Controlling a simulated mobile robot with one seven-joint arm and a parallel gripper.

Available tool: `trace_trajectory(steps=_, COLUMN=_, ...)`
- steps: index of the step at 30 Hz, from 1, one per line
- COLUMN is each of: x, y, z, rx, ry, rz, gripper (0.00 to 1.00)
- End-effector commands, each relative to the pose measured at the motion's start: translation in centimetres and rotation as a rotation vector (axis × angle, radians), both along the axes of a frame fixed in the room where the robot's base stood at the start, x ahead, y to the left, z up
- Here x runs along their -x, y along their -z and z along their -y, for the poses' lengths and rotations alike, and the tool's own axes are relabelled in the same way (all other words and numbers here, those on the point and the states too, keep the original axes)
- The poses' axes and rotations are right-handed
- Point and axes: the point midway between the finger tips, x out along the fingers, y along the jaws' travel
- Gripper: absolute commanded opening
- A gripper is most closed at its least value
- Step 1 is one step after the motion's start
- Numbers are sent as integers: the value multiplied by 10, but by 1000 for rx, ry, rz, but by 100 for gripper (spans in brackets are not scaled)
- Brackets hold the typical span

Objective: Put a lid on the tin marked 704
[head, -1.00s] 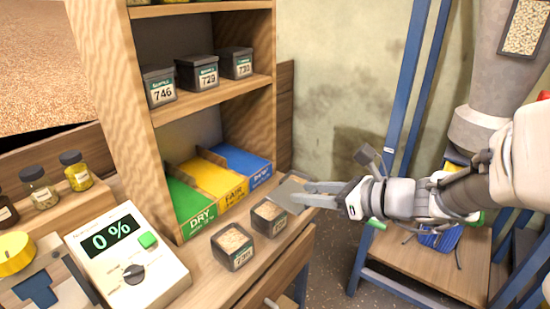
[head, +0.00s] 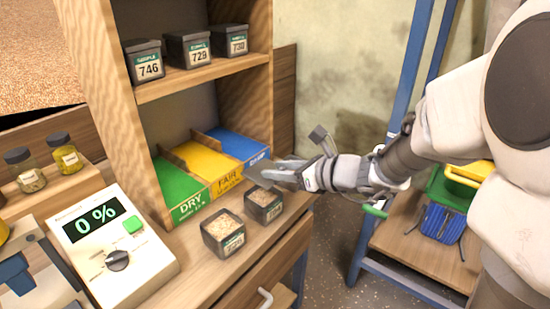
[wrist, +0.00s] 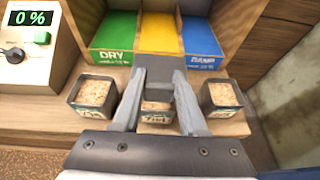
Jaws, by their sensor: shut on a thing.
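My gripper (head: 297,176) is shut on a flat grey lid (head: 268,173) just above the counter. In the wrist view the lid (wrist: 163,66) sits between the fingertips, above and just behind the middle tin. Three open dark tins full of grain stand in a row there: a left tin (wrist: 92,97), a middle tin (wrist: 157,117) partly covered by the fingers, and a right tin (wrist: 222,97). In the head view I see the near tin (head: 224,234) and the second tin (head: 263,204); the third is hidden behind my gripper. I cannot surely read 704 on any label.
Lidded tins 746 (head: 145,62), 729 (head: 188,47) and 730 (head: 231,40) stand on the shelf above. Green DRY, yellow FAIR and blue bins lie behind the row. A meter (head: 112,245) reading 0 % stands left. The counter's front edge is close to the tins.

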Motion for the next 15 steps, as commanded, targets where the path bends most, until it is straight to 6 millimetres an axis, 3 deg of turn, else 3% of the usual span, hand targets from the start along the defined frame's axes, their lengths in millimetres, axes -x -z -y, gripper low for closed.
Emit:
trace_trajectory(steps=7, x=-11, y=14, z=-11, rx=0, ry=1, rz=0, gripper=0)
trace_trajectory(steps=15, x=-10, y=50, z=-10, rx=0, ry=1, rz=-2, gripper=0)
